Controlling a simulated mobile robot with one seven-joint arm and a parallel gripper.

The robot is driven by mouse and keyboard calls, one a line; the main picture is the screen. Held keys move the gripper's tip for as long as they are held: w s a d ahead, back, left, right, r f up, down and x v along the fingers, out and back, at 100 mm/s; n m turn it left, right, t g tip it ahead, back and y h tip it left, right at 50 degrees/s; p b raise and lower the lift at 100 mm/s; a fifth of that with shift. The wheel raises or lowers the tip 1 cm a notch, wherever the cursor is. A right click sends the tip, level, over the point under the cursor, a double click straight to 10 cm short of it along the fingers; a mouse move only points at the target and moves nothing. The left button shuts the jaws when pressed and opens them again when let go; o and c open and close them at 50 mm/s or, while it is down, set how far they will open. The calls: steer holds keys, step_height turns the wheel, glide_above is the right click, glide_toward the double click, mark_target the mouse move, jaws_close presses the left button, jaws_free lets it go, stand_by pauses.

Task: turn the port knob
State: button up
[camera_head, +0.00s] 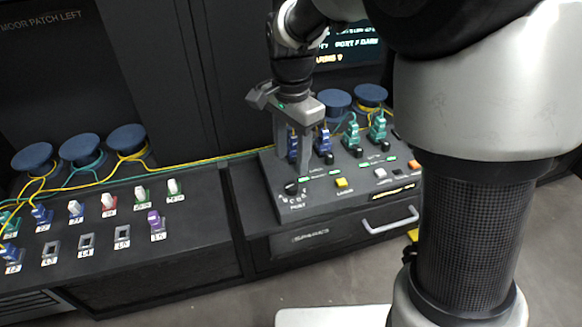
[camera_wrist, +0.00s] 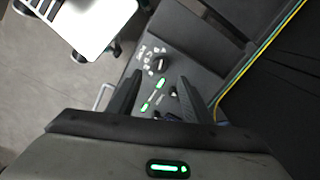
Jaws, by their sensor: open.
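The port knob (camera_head: 291,188) is a small black round knob at the front left corner of the splicer panel (camera_head: 325,195), with white markings around it. It also shows in the wrist view (camera_wrist: 161,63), just beyond and roughly between my fingertips. My gripper (camera_head: 311,160) is open and points down over the panel's left part, above and slightly right of the knob in the head view. In the wrist view my two dark fingers (camera_wrist: 160,82) stand wide apart with nothing between them. My gripper appears clear of the knob.
Blue and green connectors (camera_head: 350,135) stand along the panel's back, close behind my gripper. A yellow button (camera_head: 342,183) sits right of the knob. A drawer handle (camera_head: 391,219) juts out in front. A patch board (camera_head: 90,240) with several coloured plugs lies left. Yellow and green fibres run behind.

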mark_target(292, 185)
step_height(292, 185, down, 8)
steer(key=shift+f+b, duration=0.2)
steer(key=shift+b, duration=0.25)
steer(key=c, duration=1.1)
